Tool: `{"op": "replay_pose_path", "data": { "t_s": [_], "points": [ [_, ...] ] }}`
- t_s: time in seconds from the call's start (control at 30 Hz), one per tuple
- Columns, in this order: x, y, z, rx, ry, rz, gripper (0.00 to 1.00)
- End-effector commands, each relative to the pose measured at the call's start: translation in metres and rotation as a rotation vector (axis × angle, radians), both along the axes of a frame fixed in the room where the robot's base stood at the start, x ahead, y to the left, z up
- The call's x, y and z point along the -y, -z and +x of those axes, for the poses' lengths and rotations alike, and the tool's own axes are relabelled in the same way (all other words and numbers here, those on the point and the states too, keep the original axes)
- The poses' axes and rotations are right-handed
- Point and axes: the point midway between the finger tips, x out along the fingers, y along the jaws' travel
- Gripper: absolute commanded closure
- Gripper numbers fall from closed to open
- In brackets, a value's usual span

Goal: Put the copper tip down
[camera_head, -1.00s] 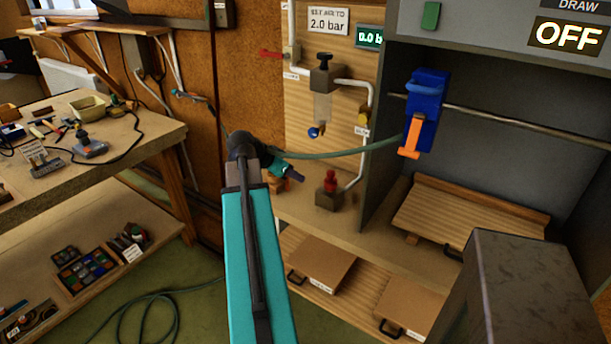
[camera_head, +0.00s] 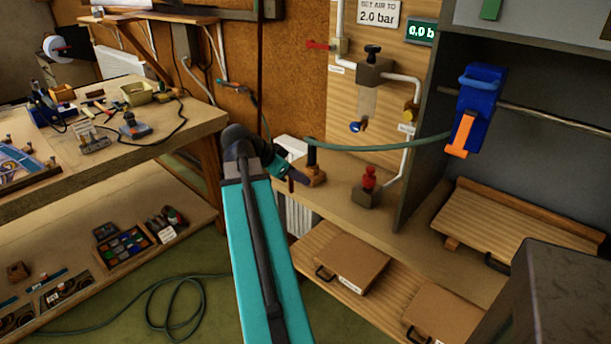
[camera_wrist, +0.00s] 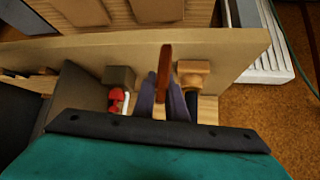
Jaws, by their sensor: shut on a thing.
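My gripper (camera_wrist: 165,88) is shut on the copper tip (camera_wrist: 166,62), a thin reddish-brown piece that stands out from between the dark jaws in the wrist view. In the head view my gripper (camera_head: 291,182) is over the left end of the wooden shelf, and the tip is too small to make out clearly. A wooden holder (camera_wrist: 194,68) with a dark upright post is just right of the tip in the wrist view. The holder (camera_head: 315,177) also shows right beside my gripper in the head view. I cannot tell whether the tip touches anything.
A red-knobbed valve block (camera_head: 368,195) stands on the shelf right of the gripper. A green hose (camera_head: 385,146) runs to a blue and orange tool (camera_head: 478,105). A white radiator (camera_head: 299,215) is by the shelf's left end. A cluttered workbench (camera_head: 185,125) is at left.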

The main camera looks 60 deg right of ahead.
Motion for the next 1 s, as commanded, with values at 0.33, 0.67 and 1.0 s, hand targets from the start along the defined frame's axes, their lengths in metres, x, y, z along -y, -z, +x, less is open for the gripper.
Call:
{"op": "replay_pose_path", "data": {
  "t_s": [0.33, 0.67, 1.0],
  "points": [
    [0.000, 0.000, 0.000, 0.000, 0.000, 0.000, 1.00],
    [-0.005, -0.001, 0.013, 0.001, -0.046, 0.000, 1.00],
    [-0.046, -0.006, 0.100, 0.000, -0.349, 0.000, 1.00]
  ]
}}
